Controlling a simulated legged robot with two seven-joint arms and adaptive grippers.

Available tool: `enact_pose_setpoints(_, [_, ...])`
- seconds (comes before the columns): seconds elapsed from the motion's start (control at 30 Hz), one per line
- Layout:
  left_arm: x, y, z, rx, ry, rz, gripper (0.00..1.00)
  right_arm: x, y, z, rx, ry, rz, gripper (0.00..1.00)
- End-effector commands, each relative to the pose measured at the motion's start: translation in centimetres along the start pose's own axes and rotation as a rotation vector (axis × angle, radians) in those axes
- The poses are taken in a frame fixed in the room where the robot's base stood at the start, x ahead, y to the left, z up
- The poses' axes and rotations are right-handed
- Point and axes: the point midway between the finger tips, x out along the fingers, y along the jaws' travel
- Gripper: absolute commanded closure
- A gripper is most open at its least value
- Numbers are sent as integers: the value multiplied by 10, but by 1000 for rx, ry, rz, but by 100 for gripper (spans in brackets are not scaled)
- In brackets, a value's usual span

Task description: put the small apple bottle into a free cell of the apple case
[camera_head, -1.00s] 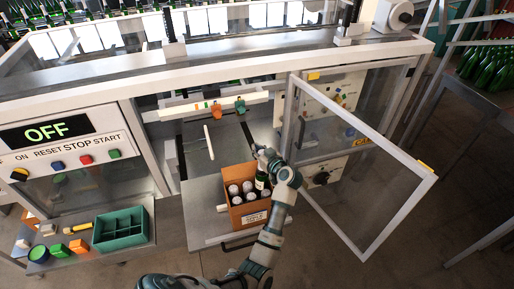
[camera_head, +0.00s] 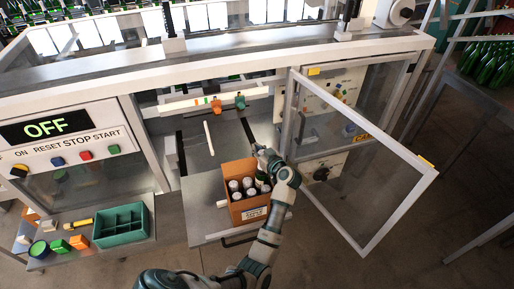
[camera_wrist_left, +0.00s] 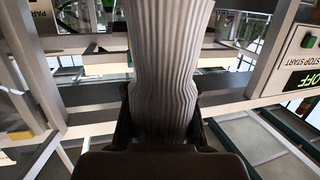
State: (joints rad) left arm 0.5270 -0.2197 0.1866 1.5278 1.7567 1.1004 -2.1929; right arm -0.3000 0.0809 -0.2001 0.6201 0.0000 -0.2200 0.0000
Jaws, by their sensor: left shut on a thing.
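The orange apple case (camera_head: 236,212) stands on the grey pull-out shelf and has a label on its front. Several bottles with pale tops (camera_head: 235,187) stand in its cells. My left gripper (camera_head: 263,161) is over the right back part of the case. A dark green bottle (camera_head: 262,181) shows right below it, at the case's right side. In the left wrist view, my left gripper is shut on a grey ribbed upright piece (camera_wrist_left: 168,75), which fills the middle. The bottle's lower part is hidden by the case and arm. My right gripper is not in view.
An open glass door (camera_head: 365,185) with a pale frame stands to the right of the case. A green divided tray (camera_head: 122,228) and small coloured blocks (camera_head: 79,242) lie on a side shelf at the left. The pull-out shelf (camera_head: 203,215) is bare left of the case.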

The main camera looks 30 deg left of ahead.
Motion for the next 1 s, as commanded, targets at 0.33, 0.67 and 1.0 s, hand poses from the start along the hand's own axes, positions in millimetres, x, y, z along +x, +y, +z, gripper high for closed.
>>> enact_pose_setpoints(0.33, [2,0,7,0,2,0,100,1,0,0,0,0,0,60])
enact_pose_setpoints(0.67, [3,0,15,-1,2,0,100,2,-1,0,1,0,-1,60])
enact_pose_setpoints(1.0, [5,0,24,1,1,0,100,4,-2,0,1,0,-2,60])
